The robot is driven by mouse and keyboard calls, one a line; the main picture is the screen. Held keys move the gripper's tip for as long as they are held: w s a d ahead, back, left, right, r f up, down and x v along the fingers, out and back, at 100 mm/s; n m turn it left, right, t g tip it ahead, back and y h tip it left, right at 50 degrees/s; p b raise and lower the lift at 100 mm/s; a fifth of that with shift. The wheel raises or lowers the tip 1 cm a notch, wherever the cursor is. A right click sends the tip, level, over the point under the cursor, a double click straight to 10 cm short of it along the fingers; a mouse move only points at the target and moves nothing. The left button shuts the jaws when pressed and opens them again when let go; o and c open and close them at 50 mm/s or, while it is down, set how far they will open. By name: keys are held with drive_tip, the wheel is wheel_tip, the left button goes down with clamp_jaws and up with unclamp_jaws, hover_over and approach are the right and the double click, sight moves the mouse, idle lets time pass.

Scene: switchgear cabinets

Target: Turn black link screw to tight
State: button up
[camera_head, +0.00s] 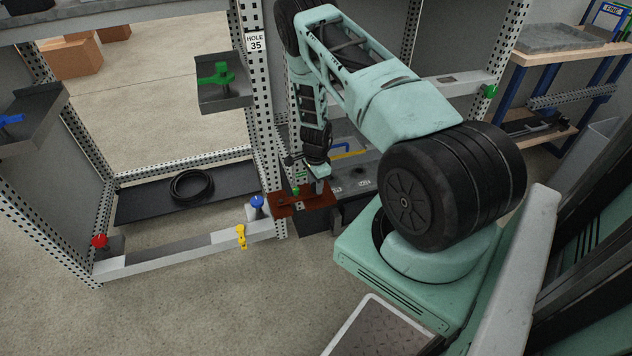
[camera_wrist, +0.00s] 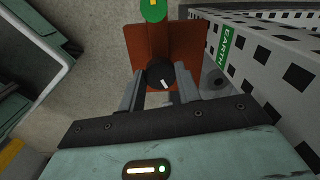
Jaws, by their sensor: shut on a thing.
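The black link screw (camera_wrist: 160,74) is a round black knob with a short white mark on its face. In the wrist view it sits at the near edge of a rust-brown link plate (camera_wrist: 186,42). My gripper (camera_wrist: 160,84) is shut on the black screw, with a finger on each side of it. The white mark slants a little down and right. In the head view my gripper (camera_head: 319,186) reaches down to the brown plate (camera_head: 288,209), and the black screw is hidden there.
A green knob with a yellow mark (camera_wrist: 153,9) sits at the plate's far end. A perforated post with a green EARTH label (camera_wrist: 224,46) stands close on the right in the wrist view.

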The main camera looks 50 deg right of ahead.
drive_tip(key=shift+m, duration=1.4)
drive_tip(key=o, duration=1)
wheel_tip(320, 180, up, 8)
drive_tip(key=shift+f+p, duration=0.25)
drive_tip(key=shift+p, duration=0.8)
